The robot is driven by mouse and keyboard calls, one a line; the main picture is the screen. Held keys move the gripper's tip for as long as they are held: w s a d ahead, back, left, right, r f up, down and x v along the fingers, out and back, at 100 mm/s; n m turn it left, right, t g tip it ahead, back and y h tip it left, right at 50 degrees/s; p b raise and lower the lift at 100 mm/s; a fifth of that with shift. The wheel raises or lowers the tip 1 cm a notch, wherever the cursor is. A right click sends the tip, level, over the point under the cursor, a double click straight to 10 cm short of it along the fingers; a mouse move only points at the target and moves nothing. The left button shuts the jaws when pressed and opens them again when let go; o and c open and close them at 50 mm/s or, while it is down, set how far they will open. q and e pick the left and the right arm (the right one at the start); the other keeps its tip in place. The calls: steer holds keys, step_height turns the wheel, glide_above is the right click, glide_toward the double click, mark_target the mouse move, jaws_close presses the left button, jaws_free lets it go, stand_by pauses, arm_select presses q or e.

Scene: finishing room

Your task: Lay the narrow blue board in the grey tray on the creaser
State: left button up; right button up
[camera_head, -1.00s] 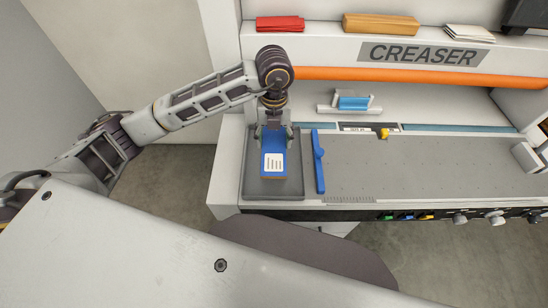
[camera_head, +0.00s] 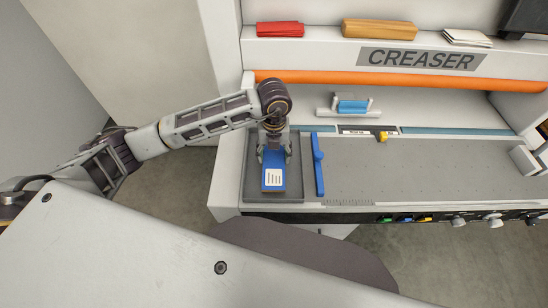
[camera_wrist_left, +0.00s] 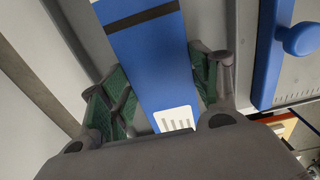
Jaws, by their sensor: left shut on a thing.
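My left gripper (camera_head: 273,158) is shut on the narrow blue board (camera_head: 274,180), which carries a white label with dark lines at its near end. The gripper points down over the grey tray (camera_head: 258,195) at the creaser's left end. The board lies lengthwise within the tray's outline; whether it touches the tray floor I cannot tell. In the left wrist view, the board (camera_wrist_left: 150,55) runs between the green-padded fingers (camera_wrist_left: 160,92) and shows a dark stripe across it. The gripper hides the board's far part in the head view. My right gripper is not in view.
A blue bar with a knob (camera_head: 318,165) stands just right of the tray. The grey creaser bed (camera_head: 430,165) stretches right, mostly clear. An orange roller (camera_head: 400,80) spans the back, under a shelf with red (camera_head: 280,29), tan (camera_head: 379,28) and white stacks (camera_head: 466,38).

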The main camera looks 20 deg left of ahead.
mark_target(274, 156)
arm_select(q)
steer(key=shift+f, duration=1.4)
steer(key=shift+f, duration=0.2)
steer(key=o, duration=1)
steer(key=shift+r, duration=0.15)
steer(key=shift+r, duration=0.5)
step_height(274, 156, up, 11)
steer(key=shift+r+b, duration=0.1)
steer(key=shift+b, duration=0.7)
